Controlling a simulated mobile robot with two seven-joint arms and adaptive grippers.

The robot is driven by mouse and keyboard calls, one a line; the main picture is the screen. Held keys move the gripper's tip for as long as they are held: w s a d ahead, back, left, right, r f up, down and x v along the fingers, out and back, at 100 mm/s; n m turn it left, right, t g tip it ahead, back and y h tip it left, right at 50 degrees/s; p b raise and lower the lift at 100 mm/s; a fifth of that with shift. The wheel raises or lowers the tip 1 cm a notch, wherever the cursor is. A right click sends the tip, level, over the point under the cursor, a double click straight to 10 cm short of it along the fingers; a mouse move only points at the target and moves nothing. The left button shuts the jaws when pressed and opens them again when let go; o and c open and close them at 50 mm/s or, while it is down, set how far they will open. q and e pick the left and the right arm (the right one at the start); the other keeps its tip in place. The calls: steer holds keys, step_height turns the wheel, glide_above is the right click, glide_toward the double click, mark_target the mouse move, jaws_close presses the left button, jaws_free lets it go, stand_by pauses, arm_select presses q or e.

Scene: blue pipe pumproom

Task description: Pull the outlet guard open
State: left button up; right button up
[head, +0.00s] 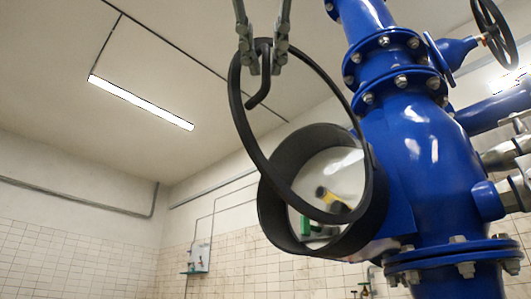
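The outlet guard (241,118) is a thin black ring with a bent black handle (262,85) at its top. It stands tilted away from the black round outlet (270,212) on the blue pipe body. The gap is wide at the upper left, and the ring overlaps the outlet at the lower right. My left gripper (262,58) comes down from the top edge. Its two grey fingers lie on either side of the handle's upper part and appear to be closed on it. My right gripper is not in view.
The blue pump pipe (415,150) with bolted flanges fills the right side. A dark handwheel (494,32) is at the upper right, with grey fittings (508,155) below. The left side is free before the tiled wall.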

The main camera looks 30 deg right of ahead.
arm_select(q)
steer(key=shift+s, duration=0.1)
steer(key=v, duration=1.1)
steer(key=shift+s+a, duration=0.2)
steer(key=shift+s, duration=0.15)
steer(key=shift+w, duration=0.1)
